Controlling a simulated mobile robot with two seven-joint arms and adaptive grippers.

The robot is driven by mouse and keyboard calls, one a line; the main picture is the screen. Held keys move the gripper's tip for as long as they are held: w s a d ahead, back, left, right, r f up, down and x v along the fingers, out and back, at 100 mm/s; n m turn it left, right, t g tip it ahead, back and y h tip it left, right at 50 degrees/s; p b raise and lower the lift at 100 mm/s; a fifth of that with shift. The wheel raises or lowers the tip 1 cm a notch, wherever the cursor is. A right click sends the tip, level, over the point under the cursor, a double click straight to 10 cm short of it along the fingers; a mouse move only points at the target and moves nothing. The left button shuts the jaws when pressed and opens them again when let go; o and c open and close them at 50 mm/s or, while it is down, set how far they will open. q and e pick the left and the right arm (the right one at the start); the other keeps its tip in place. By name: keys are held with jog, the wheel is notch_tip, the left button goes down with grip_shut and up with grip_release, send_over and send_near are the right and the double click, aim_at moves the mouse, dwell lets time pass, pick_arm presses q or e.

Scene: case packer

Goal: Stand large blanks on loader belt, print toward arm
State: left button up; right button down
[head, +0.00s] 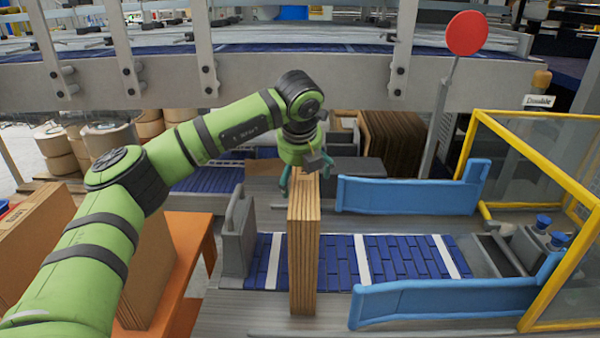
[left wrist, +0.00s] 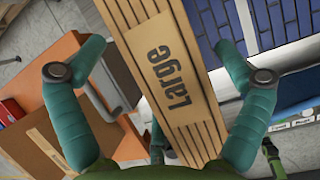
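A stack of brown cardboard blanks (head: 304,250) stands upright, edge-on, across the blue loader belt (head: 390,258). In the left wrist view its edge bears the word "Large" on a tan label (left wrist: 168,76). My left gripper (head: 307,172) is over the far upper end of the stack. In the left wrist view its teal fingers (left wrist: 160,75) are spread on either side of the stack, with gaps showing on both sides. The stack's broad faces are hidden in the head view, and I cannot tell whether its underside touches the belt. My right gripper is not in view.
More blanks (head: 150,272) stand on an orange table (head: 190,240) at left. A grey upright plate (head: 238,240) stands left of the stack. Blue guide rails (head: 410,196) flank the belt at right, near a yellow-framed guard (head: 472,150). A red disc sign (head: 467,34) rises behind.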

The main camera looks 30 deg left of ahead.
pick_arm(q)
jog(key=shift+r, duration=0.4)
jog(key=v, duration=1.1)
jog(key=shift+s+r+b, duration=0.2)
jog(key=shift+s+b, duration=0.05)
jog(key=shift+b, duration=0.15)
